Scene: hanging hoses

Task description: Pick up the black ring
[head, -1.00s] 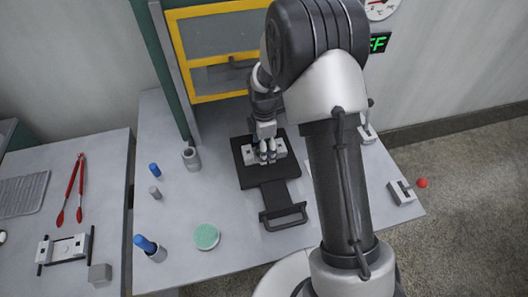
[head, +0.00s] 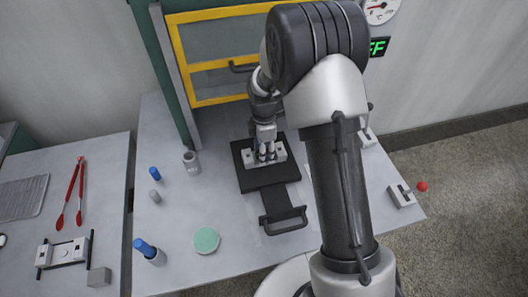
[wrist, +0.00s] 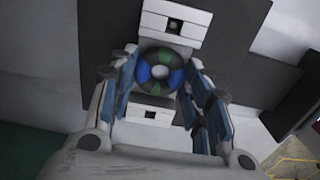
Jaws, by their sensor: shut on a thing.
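The dark ring (wrist: 160,72), with green and blue patches on it, shows between my fingers in the wrist view. It sits around a pale round knob on a light grey block (wrist: 176,22). My gripper (head: 267,156) points down at this block on the black plate (head: 266,178) in the head view. Its blue-padded fingers (wrist: 163,92) are closed against both sides of the ring in the wrist view. The ring still appears to be at the block. In the head view the fingers largely hide it.
The plate has a black handle (head: 284,220) at its front. A yellow-framed panel (head: 222,75) stands behind. A green disc (head: 206,240), blue-topped pegs (head: 149,250) and a grey cup (head: 191,161) stand left. A red-knobbed lever (head: 404,195) is right. Red tongs (head: 69,192) lie on the left table.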

